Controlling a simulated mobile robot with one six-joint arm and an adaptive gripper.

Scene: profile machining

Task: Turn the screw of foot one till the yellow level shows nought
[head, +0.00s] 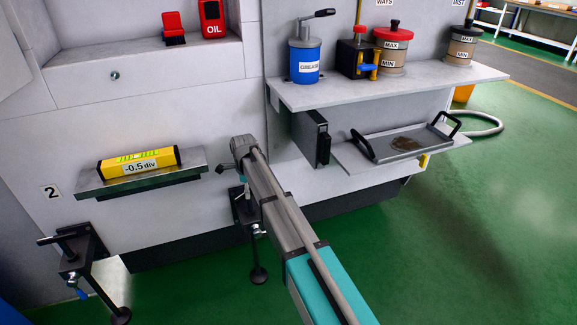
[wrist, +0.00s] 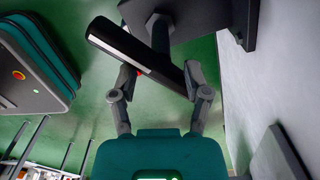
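The yellow level (head: 139,161) lies on a grey ledge at the left of the head view; its label reads -0.5 div. Foot one's bracket (head: 240,209) stands low on the machine, partly hidden behind my arm; its number plate is not visible. Its dark handle bar (wrist: 125,47), with a pale stripe, lies diagonally in the wrist view, below the bracket on its screw shaft (wrist: 161,34). My gripper (wrist: 160,76) is open, with one finger on each side of the bar, close to it; contact is unclear. In the head view my arm mostly hides the gripper.
Foot two (head: 76,256), with its T-handle, stands at the lower left under the plate marked 2 (head: 51,192). A shelf (head: 400,88) with a grease pump and jars juts out at the right, above a tray (head: 405,146). The green floor (head: 460,250) at right is clear.

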